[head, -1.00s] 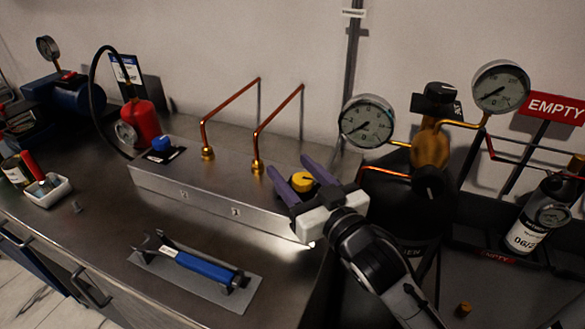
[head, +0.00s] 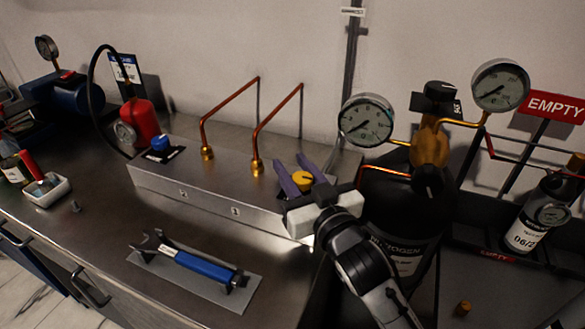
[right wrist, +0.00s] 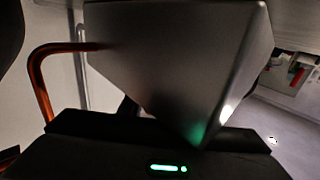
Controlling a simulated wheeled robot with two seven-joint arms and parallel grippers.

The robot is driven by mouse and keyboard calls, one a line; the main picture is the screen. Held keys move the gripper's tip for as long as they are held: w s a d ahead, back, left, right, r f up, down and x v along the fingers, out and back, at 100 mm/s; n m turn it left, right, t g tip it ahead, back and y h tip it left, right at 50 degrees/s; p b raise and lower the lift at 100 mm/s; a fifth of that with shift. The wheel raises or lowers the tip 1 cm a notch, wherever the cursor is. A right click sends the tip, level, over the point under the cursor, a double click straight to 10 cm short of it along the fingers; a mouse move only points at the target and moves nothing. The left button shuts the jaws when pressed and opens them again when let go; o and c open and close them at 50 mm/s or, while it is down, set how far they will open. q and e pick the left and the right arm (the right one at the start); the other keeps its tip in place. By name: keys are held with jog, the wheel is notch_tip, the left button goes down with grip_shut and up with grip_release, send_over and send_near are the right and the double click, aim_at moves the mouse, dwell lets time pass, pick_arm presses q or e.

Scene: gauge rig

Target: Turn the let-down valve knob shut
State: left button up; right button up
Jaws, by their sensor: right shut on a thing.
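A yellow knob (head: 303,182) with a dark pointer mark sits on top of the right end of the long steel box (head: 205,196). My right gripper (head: 297,170) reaches in from the lower right, its purple fingers shut on the yellow knob from both sides. A blue knob (head: 160,143) stands on the box's left end with nothing touching it. I cannot read which knob is labelled let-down. In the right wrist view a grey metal body (right wrist: 180,60) fills the middle and hides the fingertips and knob. My left gripper is out of view.
A dark nitrogen cylinder (head: 402,215) with two gauges (head: 366,120) stands close right of my gripper. A blue-handled wrench (head: 205,268) lies in front on a grey mat (head: 160,262).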

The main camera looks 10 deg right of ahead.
aim_at(306, 188)
jog(key=shift+o, duration=0.2)
jog(key=shift+d+h, duration=0.1)
jog(key=shift+h, duration=0.2)
jog(key=shift+c, duration=0.2)
jog(key=o, duration=1.1)
jog(key=s, duration=0.3)
jog(key=s+d, duration=0.1)
jog(key=s, duration=0.6)
jog(key=shift+d, duration=0.4)
jog(key=shift+s, duration=0.15)
